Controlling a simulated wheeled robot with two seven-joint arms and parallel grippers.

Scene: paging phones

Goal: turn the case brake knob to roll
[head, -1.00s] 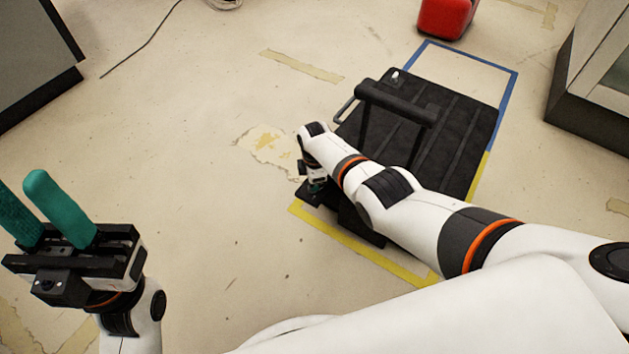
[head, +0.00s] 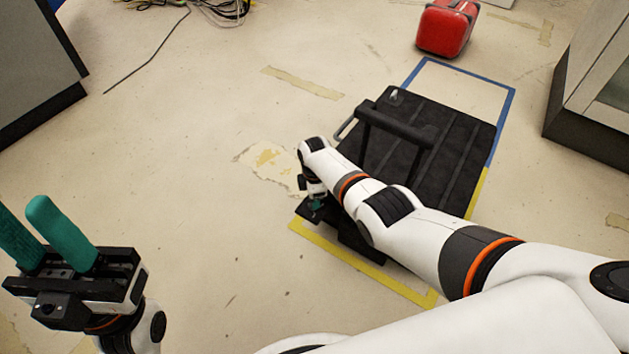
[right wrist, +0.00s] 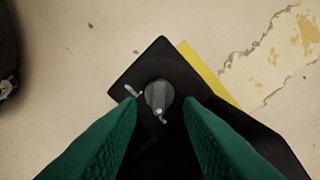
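The black case (head: 455,135) lies on the floor, with a raised bar handle (head: 398,124) across it. The brake knob (right wrist: 158,93) is a small grey round knob on a black corner plate (right wrist: 152,58), with small pale marks at its left and below it. My right gripper (right wrist: 160,104) is over the plate, its green fingertips on either side of the knob with a gap showing at each side. In the head view my right gripper (head: 314,203) is small and partly hidden by its wrist. My left gripper (head: 20,222) is open and empty, away from the case.
Yellow tape (head: 350,259) and blue tape (head: 510,108) outline the floor around the case. A red box (head: 447,28) stands beyond it. Grey cabinets stand at left (head: 35,65) and right (head: 592,75). Cables (head: 222,10) lie at the back. The floor left of the case is clear.

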